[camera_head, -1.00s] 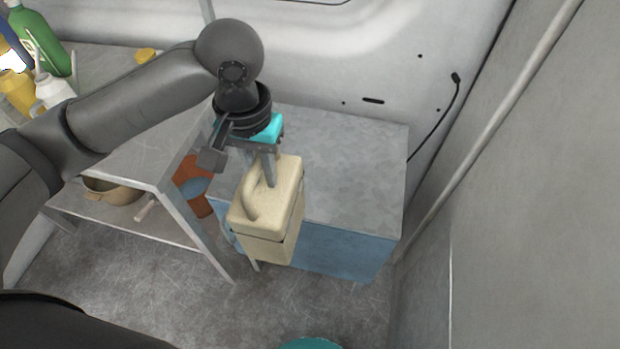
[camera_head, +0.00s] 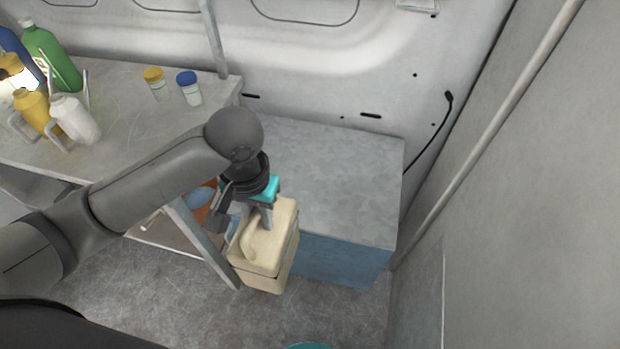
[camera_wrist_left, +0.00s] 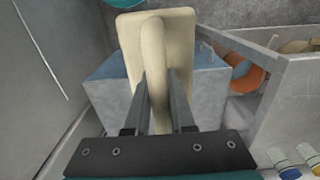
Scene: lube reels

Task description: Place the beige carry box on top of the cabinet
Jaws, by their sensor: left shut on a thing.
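The beige carry box (camera_head: 266,252) hangs upright in front of the cabinet's left front edge in the head view. My left gripper (camera_head: 262,228) is shut on the handle of the beige carry box. In the left wrist view the two fingers (camera_wrist_left: 160,108) close around the handle of the box (camera_wrist_left: 135,48). The cabinet (camera_head: 340,185) has a grey metal top and a blue front. It stands behind and to the right of the box, with its visible top bare. The cabinet also shows in the left wrist view (camera_wrist_left: 108,92). My right gripper is not in view.
A metal workbench (camera_head: 135,130) at left holds a green bottle (camera_head: 52,58), white and yellow containers and two capped jars (camera_head: 189,88). Its corner post (camera_head: 205,245) stands close left of the box. A black cable (camera_head: 437,130) hangs on the wall. Grey walls bound the cabinet.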

